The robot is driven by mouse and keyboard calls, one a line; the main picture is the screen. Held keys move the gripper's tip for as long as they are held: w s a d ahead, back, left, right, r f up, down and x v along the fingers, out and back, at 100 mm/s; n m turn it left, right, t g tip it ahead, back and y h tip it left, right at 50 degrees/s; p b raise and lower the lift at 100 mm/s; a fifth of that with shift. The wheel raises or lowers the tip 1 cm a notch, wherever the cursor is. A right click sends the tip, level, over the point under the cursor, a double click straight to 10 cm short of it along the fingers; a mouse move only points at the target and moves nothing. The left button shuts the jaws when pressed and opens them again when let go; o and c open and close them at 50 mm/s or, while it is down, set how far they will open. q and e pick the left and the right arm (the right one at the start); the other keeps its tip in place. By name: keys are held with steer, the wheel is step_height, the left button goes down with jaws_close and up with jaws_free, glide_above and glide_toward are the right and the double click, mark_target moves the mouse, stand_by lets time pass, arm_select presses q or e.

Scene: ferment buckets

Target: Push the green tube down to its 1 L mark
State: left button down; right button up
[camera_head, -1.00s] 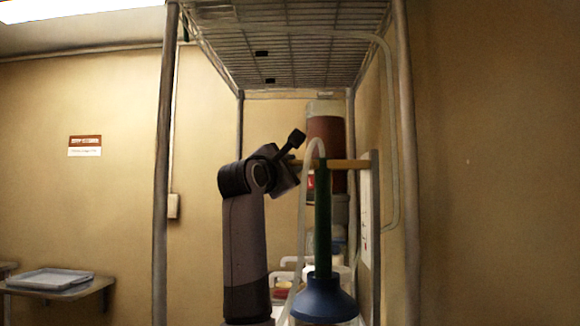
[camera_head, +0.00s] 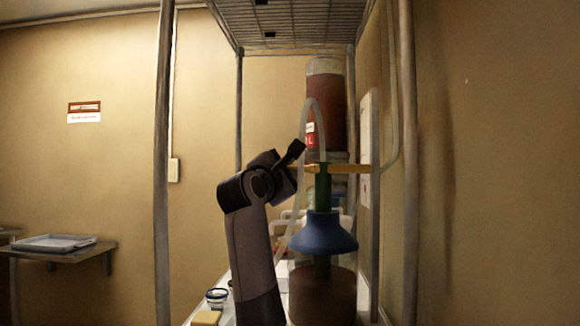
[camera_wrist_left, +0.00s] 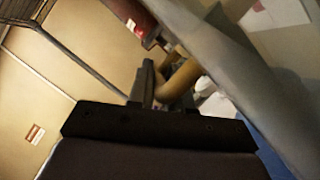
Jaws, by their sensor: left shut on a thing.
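The green tube (camera_head: 322,190) stands upright through a blue cone-shaped funnel (camera_head: 324,236). Its lower part shows below the funnel, in the brownish-red bucket (camera_head: 322,297). A yellow bar (camera_head: 347,169) crosses the tube near its top; it also shows in the left wrist view (camera_wrist_left: 180,80). A pale clear hose (camera_head: 322,112) arches up from the tube's top and down to the left. My left gripper (camera_head: 295,167) is shut on the bar's left end, beside the tube. I cannot read a 1 L mark. My right gripper is out of view.
A large dark-red container (camera_head: 326,115) with a red label stands behind the tube. Rack posts (camera_head: 161,170) stand left and right, with a wire shelf (camera_head: 290,22) above. A small jar (camera_head: 216,297) and a yellow block (camera_head: 206,318) sit at lower left.

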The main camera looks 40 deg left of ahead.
arm_select(q)
steer(key=c, duration=1.1)
jaws_free()
steer(key=shift+s, duration=0.1)
steer(key=shift+b+v, duration=0.4)
steer(key=shift+v, duration=3.1)
